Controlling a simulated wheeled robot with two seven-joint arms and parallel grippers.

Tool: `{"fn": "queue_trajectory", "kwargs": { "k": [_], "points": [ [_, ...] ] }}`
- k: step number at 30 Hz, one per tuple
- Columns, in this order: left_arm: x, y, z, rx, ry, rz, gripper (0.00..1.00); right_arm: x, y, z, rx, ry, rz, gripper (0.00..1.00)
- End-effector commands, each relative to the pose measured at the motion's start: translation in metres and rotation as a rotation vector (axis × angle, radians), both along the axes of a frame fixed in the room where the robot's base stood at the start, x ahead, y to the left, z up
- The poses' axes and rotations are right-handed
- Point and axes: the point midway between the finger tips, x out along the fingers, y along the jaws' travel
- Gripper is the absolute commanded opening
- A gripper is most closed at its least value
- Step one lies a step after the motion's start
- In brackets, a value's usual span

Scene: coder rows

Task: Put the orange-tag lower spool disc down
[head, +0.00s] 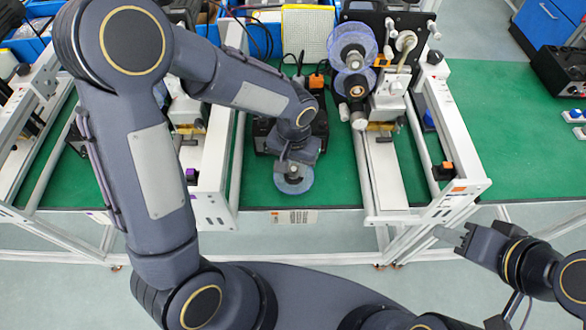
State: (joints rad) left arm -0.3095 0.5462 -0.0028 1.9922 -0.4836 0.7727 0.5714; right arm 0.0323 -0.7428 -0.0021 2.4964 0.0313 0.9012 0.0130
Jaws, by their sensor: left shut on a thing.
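A translucent bluish spool disc (300,186) with a pale hub hangs at my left gripper (294,168), near the front edge of the green table top (334,185). My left gripper reaches down from above and is shut on the disc. It hides the disc's back part. I cannot tell whether the disc touches the green surface. My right gripper (449,233) is at the lower right, in front of the table and away from the disc. Its finger gap is too small to make out.
A coder (397,45) with two bluish discs, upper (352,42) and lower (347,82), stands behind right on a white rail frame (385,170). An orange tag (453,189) marks that frame's front right. A black device (263,137) sits behind my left gripper. Green surface is clear to the disc's right.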

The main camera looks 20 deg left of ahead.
Motion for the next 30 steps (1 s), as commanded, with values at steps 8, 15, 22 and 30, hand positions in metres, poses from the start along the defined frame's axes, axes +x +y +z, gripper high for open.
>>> {"fn": "queue_trajectory", "kwargs": {
  "k": [8,15,22,30],
  "points": [
    [0.000,0.002,-0.032,0.002,0.002,-0.001,0.02,0.000,0.000,0.001,0.000,0.000,0.000,0.36],
    [0.000,0.002,-0.033,0.001,0.001,0.000,0.02,0.000,0.000,0.001,0.000,0.000,0.000,0.36],
    [0.000,0.002,-0.033,0.001,0.001,0.000,0.51,0.000,0.000,0.000,0.000,0.000,0.000,0.36],
    [0.000,0.002,-0.033,0.001,0.001,0.000,0.51,0.000,0.000,0.000,0.000,0.000,0.000,0.36]
  ]
}}
